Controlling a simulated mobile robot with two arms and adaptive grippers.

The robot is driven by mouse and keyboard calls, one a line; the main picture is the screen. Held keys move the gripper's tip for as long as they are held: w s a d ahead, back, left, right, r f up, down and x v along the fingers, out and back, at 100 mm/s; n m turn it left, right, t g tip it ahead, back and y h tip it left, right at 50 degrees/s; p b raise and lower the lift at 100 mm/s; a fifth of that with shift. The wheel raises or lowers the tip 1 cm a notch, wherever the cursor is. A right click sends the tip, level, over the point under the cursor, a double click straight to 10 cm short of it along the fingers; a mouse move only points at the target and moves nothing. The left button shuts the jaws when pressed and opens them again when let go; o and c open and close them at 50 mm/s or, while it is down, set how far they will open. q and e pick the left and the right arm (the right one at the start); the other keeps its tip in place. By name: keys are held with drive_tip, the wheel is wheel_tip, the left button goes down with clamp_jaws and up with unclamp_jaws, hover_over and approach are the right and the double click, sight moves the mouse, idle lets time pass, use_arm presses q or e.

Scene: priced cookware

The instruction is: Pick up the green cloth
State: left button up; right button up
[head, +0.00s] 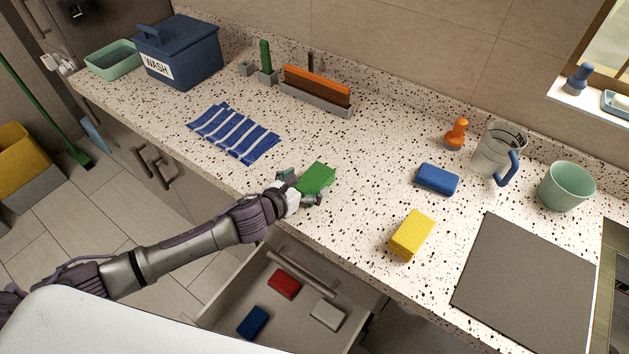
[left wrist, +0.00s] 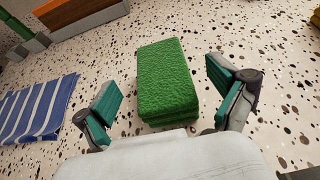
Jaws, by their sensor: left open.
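The green cloth (head: 317,178) is a thick folded block lying on the speckled counter. It also shows in the left wrist view (left wrist: 167,80), between the fingers. My left gripper (head: 303,189) is open at the counter's front side, with its fingers either side of the cloth's near end. In the left wrist view the left gripper's (left wrist: 165,100) teal pads stand apart, with a gap between each pad and the cloth. My right gripper is in neither view.
A blue striped towel (head: 235,132) lies left of the cloth. A yellow sponge (head: 411,235) and a blue sponge (head: 437,179) lie to the right. An orange-brown board stands in a grey holder (head: 317,98) behind. An open drawer (head: 343,304) with several blocks juts out below the counter.

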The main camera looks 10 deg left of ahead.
sight(314, 178)
use_arm(q)
drive_tip(key=shift+w+d+f, duration=0.1)
drive_tip(key=shift+w+f, duration=0.05)
drive_tip(key=shift+w, duration=0.1)
drive_tip(key=p+x, duration=0.1)
drive_tip(key=x, duration=0.3)
drive_tip(key=shift+s+f, duration=0.1)
drive_tip(key=shift+w+d+f, duration=0.15)
drive_tip(key=shift+w+f, duration=0.1)
drive_tip(key=shift+w, duration=0.1)
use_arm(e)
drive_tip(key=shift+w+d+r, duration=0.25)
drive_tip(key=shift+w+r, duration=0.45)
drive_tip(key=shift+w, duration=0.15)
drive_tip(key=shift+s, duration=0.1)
use_arm(q)
drive_tip(key=shift+s, duration=0.1)
drive_tip(key=shift+c, duration=1.3)
drive_tip(key=c, duration=1)
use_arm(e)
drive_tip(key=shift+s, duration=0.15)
